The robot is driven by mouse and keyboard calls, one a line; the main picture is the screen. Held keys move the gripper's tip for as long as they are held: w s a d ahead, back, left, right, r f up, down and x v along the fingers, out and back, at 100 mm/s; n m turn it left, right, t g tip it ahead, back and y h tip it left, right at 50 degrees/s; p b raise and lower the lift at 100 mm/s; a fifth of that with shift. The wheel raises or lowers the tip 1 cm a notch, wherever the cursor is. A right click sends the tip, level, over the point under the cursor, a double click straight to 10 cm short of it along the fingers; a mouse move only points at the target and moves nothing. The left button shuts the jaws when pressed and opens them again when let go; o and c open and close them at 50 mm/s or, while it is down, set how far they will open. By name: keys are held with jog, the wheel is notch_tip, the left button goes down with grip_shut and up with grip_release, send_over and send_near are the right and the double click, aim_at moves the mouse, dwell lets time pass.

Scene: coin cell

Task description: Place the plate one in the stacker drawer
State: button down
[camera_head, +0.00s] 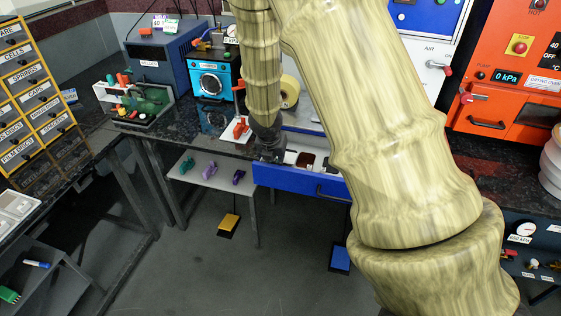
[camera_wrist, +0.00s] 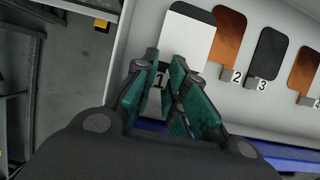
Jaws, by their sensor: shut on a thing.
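Plate one (camera_wrist: 188,38) is a pale flat plate in the wrist view, with a tab marked 1 between my fingers. My gripper (camera_wrist: 168,85) is shut on it at the tab end. The plate overlaps a dark rounded shape at its far end; I cannot tell whether it touches the drawer floor. The stacker drawer (camera_head: 308,184) is pulled open, with a blue front and pale inside. In the head view, my gripper (camera_head: 270,150) is over the drawer's left end, and the plate cannot be made out.
A brown plate marked 2 (camera_wrist: 229,35), a black one marked 3 (camera_wrist: 268,55) and a brown one marked 4 (camera_wrist: 304,72) lie right of plate one. A blue machine (camera_head: 210,80) and a red tool (camera_head: 241,128) stand left of my gripper on the dark bench.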

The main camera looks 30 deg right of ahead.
aim_at(286, 156)
jog(key=shift+f, duration=0.7)
jog(key=shift+w+d+r, duration=0.1)
jog(key=shift+w+r, duration=0.05)
jog(key=shift+w+d+r+p, duration=0.1)
jog(key=shift+w+d+p, duration=0.55)
jog(key=shift+d+p, duration=0.15)
jog(key=shift+w+d+p, duration=0.45)
jog(key=shift+w+d, duration=0.05)
jog(key=shift+d, duration=0.2)
jog(key=shift+f+b, duration=0.5)
jog(key=shift+f, duration=0.3)
jog(key=shift+a, duration=0.1)
